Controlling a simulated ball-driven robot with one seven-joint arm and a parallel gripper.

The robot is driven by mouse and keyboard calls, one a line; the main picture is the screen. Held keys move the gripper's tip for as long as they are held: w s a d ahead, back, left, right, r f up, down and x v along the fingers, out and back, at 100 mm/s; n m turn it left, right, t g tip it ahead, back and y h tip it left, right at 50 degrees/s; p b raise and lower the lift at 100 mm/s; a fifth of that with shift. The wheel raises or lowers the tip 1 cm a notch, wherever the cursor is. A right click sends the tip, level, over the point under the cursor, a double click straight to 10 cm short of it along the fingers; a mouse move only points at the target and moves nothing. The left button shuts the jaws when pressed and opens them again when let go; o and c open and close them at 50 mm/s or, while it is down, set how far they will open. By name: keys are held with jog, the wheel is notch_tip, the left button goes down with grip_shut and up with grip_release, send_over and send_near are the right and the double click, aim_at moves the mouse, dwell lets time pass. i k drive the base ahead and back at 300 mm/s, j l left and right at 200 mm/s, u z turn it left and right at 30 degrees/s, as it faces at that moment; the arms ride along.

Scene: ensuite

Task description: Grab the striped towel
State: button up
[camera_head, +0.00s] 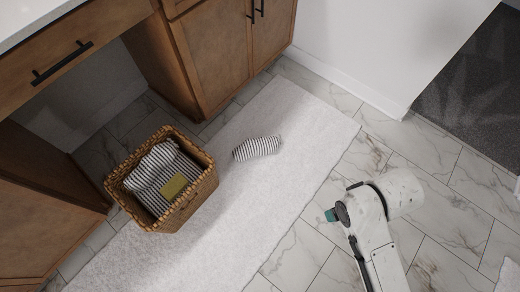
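A small striped towel (257,148), grey and white, lies bunched on the white rug, to the right of a wicker basket (198,195). More striped cloth (152,172), in the same grey and white pattern, is folded inside the basket. A yellow-green flat item (173,187) lies on or against that cloth. White links of my arm show at the lower right, apart from the towel on the rug. No gripper fingers can be made out in this view.
The white rug (225,235) runs diagonally over marble tiles (435,200). Wooden cabinets (215,50) with black handles stand along the upper left. A white wall (375,45) and a dark floor area (480,85) are at the upper right. The rug around the loose towel is clear.

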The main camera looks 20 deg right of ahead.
aim_at(262, 146)
jog(key=i+l+u, duration=0.2)
jog(key=i+l, duration=0.2)
jog(key=i, duration=0.2)
jog(key=i+l+u, duration=0.2)
jog(key=i+l, duration=0.3)
jog(key=i, duration=0.1)
